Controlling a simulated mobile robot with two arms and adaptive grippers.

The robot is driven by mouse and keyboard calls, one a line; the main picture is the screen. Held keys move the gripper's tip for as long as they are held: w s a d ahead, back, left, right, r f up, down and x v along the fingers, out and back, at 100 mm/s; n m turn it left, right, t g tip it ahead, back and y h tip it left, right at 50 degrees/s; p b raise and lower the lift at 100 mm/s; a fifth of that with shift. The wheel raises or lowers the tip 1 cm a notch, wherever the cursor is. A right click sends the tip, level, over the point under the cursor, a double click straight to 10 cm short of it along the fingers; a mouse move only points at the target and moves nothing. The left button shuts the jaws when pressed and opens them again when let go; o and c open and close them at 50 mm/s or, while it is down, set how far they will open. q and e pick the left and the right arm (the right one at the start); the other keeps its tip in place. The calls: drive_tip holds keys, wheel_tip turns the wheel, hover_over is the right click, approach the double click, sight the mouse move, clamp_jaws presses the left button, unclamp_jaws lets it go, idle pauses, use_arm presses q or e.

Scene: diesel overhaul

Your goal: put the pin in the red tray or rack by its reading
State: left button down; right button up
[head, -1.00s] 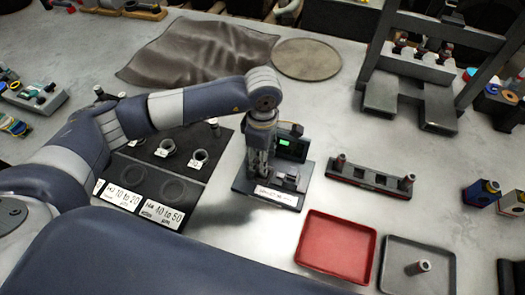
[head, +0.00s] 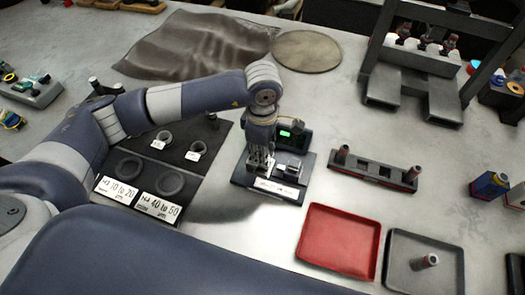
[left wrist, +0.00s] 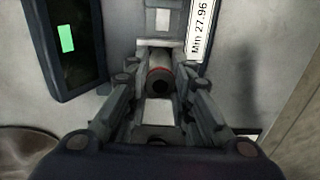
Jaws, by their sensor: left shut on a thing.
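My left gripper (head: 261,163) is over the measuring gauge (head: 291,172), which has a small lit green display (head: 285,133). In the left wrist view, its fingers are shut on a grey pin (left wrist: 158,82) with a red ring and a dark bore. The pin is beside or over the gauge's base; contact with it cannot be told. The red tray (head: 338,241) is empty. The dark rack (head: 374,173) holds a pin at each end, with open square slots between. My right gripper is out of view.
A grey tray (head: 395,269) with one pin (head: 427,261) lies right of the red tray. A dark board (head: 138,199) with rings and number cards lies left of the gauge. The table between gauge and rack is clear.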

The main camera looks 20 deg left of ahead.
use_arm(q)
drive_tip(key=shift+w+r+p, duration=0.15)
drive_tip(key=shift+r+p, duration=0.2)
drive_tip(key=shift+r, duration=0.3)
drive_tip(key=shift+r+p, duration=0.9)
drive_tip(key=shift+r, duration=1.7)
